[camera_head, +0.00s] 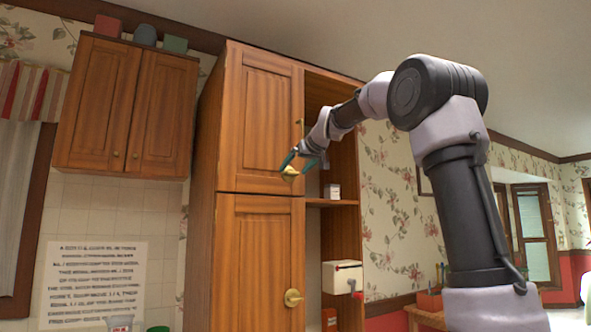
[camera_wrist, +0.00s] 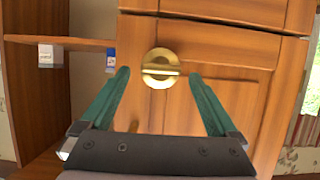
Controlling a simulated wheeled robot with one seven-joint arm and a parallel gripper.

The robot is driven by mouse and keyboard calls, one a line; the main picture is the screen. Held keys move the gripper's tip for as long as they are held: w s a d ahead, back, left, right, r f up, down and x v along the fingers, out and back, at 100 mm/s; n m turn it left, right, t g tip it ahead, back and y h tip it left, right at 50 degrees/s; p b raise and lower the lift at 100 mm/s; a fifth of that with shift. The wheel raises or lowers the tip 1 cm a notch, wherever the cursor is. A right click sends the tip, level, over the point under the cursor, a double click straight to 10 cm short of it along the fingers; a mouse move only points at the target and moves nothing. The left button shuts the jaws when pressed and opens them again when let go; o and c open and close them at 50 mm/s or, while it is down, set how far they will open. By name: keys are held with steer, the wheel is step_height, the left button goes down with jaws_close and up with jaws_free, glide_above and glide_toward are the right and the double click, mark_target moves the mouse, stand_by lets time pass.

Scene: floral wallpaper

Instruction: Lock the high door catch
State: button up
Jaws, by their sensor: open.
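The high door catch (camera_head: 290,173) is a round brass plate with a bar-shaped knob, low on the right edge of the upper cabinet door (camera_head: 258,118). My gripper (camera_head: 299,163) is open, its teal fingers in front of and close to this catch. In the wrist view, which is upside down, the catch (camera_wrist: 161,69) lies between and just beyond the fingertips. Its bar looks about horizontal there. The fingers are on either side, and nothing is held. I cannot tell whether a finger touches the catch.
A similar brass catch (camera_head: 292,298) is on the lower door (camera_head: 257,262). A thin brass handle (camera_head: 300,128) is higher on the upper door's right edge.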

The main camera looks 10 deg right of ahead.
steer(key=shift+w+a, duration=0.1)
steer(key=c, duration=1.4)
